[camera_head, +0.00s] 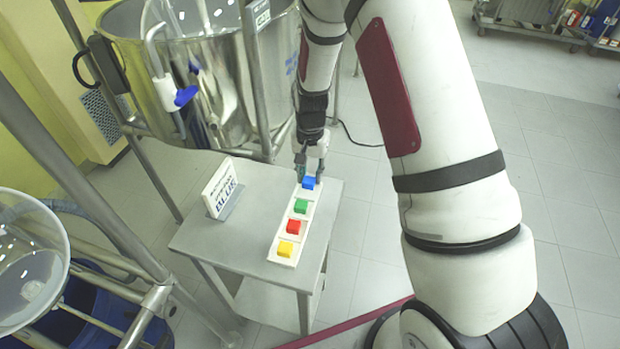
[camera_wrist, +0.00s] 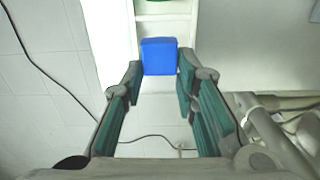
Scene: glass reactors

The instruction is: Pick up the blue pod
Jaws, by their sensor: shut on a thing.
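The blue pod (camera_head: 309,183) is a small blue block at the far end of a white tray (camera_head: 273,251) on a grey table. In the wrist view the blue pod (camera_wrist: 159,56) sits between the tips of my gripper (camera_wrist: 158,72), one finger against each side. My gripper (camera_head: 310,172) reaches down to it from above in the head view. The jaws are shut on the blue pod. It is still at its end of the tray; I cannot tell whether it is lifted clear. The pod's underside is hidden.
Green (camera_head: 300,206), red (camera_head: 293,227) and yellow (camera_head: 286,249) pods sit in a row along the tray. A white sign (camera_head: 220,188) stands at the left on the table (camera_head: 208,238). A steel reactor (camera_head: 215,80) and its frame stand close behind and left.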

